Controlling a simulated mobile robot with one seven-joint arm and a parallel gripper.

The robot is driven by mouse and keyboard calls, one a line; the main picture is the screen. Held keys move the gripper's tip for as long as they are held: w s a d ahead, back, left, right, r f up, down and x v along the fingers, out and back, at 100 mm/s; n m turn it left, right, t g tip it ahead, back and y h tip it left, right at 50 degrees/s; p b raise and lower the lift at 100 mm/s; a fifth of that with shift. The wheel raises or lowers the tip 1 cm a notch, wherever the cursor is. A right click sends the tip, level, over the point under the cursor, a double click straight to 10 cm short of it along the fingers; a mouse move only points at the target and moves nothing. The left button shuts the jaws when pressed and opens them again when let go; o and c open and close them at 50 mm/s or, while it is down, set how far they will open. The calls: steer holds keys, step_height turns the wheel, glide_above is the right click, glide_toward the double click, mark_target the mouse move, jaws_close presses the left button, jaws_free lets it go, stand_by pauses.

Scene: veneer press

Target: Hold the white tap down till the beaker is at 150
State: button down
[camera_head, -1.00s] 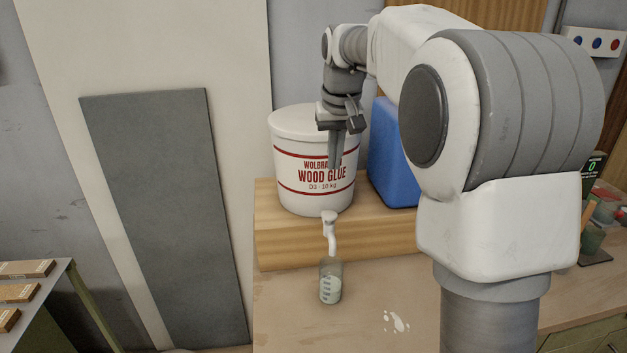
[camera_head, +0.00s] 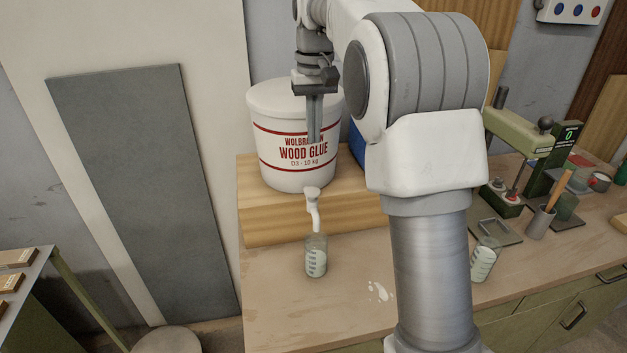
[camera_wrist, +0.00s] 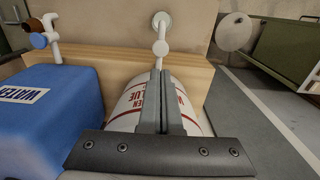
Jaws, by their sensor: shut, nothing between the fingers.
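The white tap (camera_head: 313,198) sticks out at the foot of the wood glue bucket (camera_head: 275,150), above the bench. In the wrist view the tap (camera_wrist: 161,46) lies just beyond my fingertips. The beaker (camera_head: 316,259) stands upright under its spout. It has scale marks; I cannot read its level. In the wrist view the beaker (camera_wrist: 162,20) shows from above. My gripper (camera_head: 314,141) is shut and empty, pointing down in front of the bucket, above the tap and apart from it. Its closed fingers (camera_wrist: 160,74) hide part of the bucket in the wrist view.
A blue water container (camera_wrist: 45,115) with its own tap (camera_wrist: 50,38) stands beside the bucket on a wooden block (camera_head: 265,217). A second beaker (camera_head: 484,262) stands right of my arm. White spilled drops (camera_head: 378,292) lie on the bench. A display (camera_head: 568,137) reads 0.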

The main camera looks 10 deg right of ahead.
mark_target(314, 192)
step_height(314, 192, down, 13)
steer(key=shift+r, duration=0.15)
stand_by(0.4)
step_height(314, 192, down, 2)
steer(key=shift+f+b, duration=0.15)
steer(key=shift+b, duration=0.65)
steer(key=shift+s+f, duration=0.15)
steer(key=shift+f, duration=0.05)
step_height(314, 192, up, 15)
steer(key=p, duration=0.3)
steer(key=shift+p, duration=0.3)
steer(key=shift+r, duration=0.1)
stand_by(1.5)
